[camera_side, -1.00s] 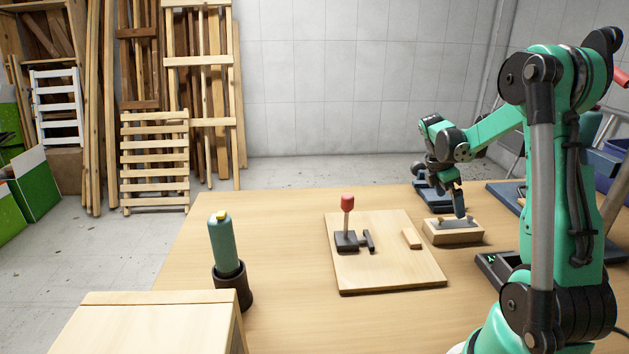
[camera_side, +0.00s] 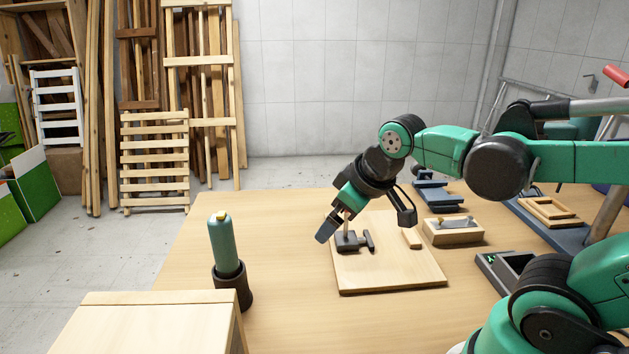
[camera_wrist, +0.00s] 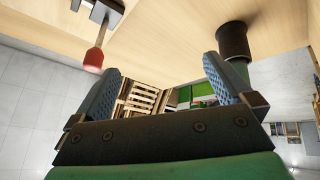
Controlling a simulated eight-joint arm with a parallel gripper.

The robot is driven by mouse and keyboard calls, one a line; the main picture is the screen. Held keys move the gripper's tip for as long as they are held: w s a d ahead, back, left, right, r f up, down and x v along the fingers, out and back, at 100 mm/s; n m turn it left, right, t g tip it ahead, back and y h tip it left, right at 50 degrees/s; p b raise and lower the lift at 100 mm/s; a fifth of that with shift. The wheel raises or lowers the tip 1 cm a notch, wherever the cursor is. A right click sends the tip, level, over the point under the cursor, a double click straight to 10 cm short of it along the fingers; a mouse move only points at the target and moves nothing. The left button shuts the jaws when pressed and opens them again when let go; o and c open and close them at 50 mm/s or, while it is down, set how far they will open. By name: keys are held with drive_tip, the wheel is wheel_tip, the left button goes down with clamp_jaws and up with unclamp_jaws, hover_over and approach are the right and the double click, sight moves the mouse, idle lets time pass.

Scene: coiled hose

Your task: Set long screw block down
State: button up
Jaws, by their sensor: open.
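My gripper (camera_side: 328,230) is open over the left side of the wooden board (camera_side: 390,280). The wrist view shows nothing between its fingers (camera_wrist: 162,88). A black toggle clamp (camera_side: 350,243) stands on the board below the gripper. Its red handle (camera_wrist: 94,60) is beside the left finger in the wrist view, outside the jaws. A small pale wood block (camera_side: 411,238) lies on the board's right part. A wooden block with metal pieces on top (camera_side: 453,232) rests on the table right of the board. I cannot tell which one is the long screw block.
A teal bottle in a dark holder (camera_side: 231,293) stands on the table left of the board; the holder also shows in the wrist view (camera_wrist: 233,40). A wooden box (camera_side: 150,325) is at front left. A dark device (camera_side: 500,270) and blue stands (camera_side: 437,195) are at right.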

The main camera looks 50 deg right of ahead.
drive_tip(key=a, duration=0.1)
drive_tip(key=a+m, duration=0.1)
drive_tip(key=a+t+y, duration=0.1)
drive_tip(key=shift+s+a+f, duration=0.3)
drive_tip(key=shift+s, duration=0.1)
drive_tip(key=shift+d, duration=0.15)
drive_tip(key=n+g, duration=0.7)
drive_tip(key=n, duration=0.1)
approach(438, 220)
wheel_tip(438, 220, down, 5)
drive_tip(key=shift+w+f, duration=0.15)
drive_tip(key=shift+f, duration=0.05)
drive_tip(key=shift+d+f+n, duration=0.15)
drive_tip(key=shift+f+n, duration=0.15)
drive_tip(key=shift+f, duration=2.65)
